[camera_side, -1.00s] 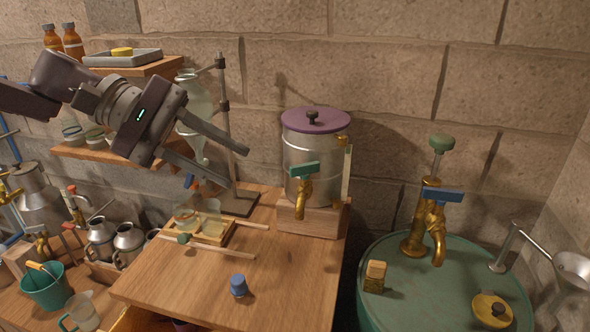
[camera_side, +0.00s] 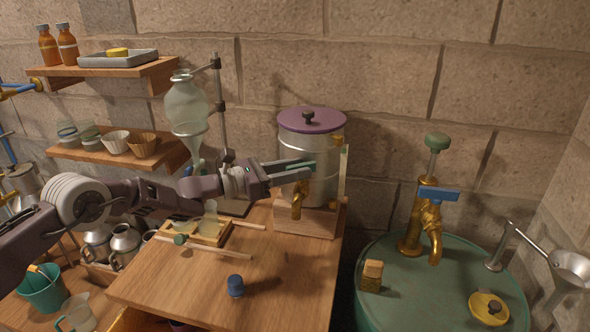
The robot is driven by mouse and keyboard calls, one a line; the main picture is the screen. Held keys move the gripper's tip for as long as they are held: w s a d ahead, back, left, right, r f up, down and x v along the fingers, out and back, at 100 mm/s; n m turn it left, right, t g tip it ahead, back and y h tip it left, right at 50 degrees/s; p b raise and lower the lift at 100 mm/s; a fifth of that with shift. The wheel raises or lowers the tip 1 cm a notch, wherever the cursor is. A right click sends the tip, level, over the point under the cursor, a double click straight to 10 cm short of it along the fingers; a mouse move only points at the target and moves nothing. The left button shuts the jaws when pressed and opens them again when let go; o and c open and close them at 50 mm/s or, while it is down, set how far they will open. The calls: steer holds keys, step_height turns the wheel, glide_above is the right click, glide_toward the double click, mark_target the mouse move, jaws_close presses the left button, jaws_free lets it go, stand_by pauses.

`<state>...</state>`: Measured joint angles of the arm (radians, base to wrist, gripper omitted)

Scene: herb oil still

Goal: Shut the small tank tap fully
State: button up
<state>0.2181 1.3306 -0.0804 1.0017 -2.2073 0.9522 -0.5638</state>
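The small tank (camera_side: 305,150) is a silver metal drum with a purple lid and a black knob. It stands on a wooden block on the bench. Its brass tap (camera_side: 297,205) points down at the front, with a green handle that my fingers now largely cover. My gripper (camera_side: 308,169) is level at the tap handle, reaching in from the left. Its two fingers lie close together in this view, alongside or around the handle. I cannot tell whether they touch or grip it. The handle's exact angle is hidden.
A glass separating funnel (camera_side: 187,108) on a stand is behind my arm. Glass cups (camera_side: 210,218) in a wooden tray and a blue stopper (camera_side: 235,285) are on the bench. To the right, a green drum (camera_side: 410,305) carries a brass tap with a blue handle (camera_side: 439,194).

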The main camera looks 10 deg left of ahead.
jaws_close()
steer(key=shift+d+r+m+g+h, duration=0.1)
steer(key=shift+m+g+h, duration=0.3)
steer(key=shift+g, duration=0.1)
steer(key=shift+m+g, duration=0.3)
steer(key=shift+g, duration=0.2)
jaws_free()
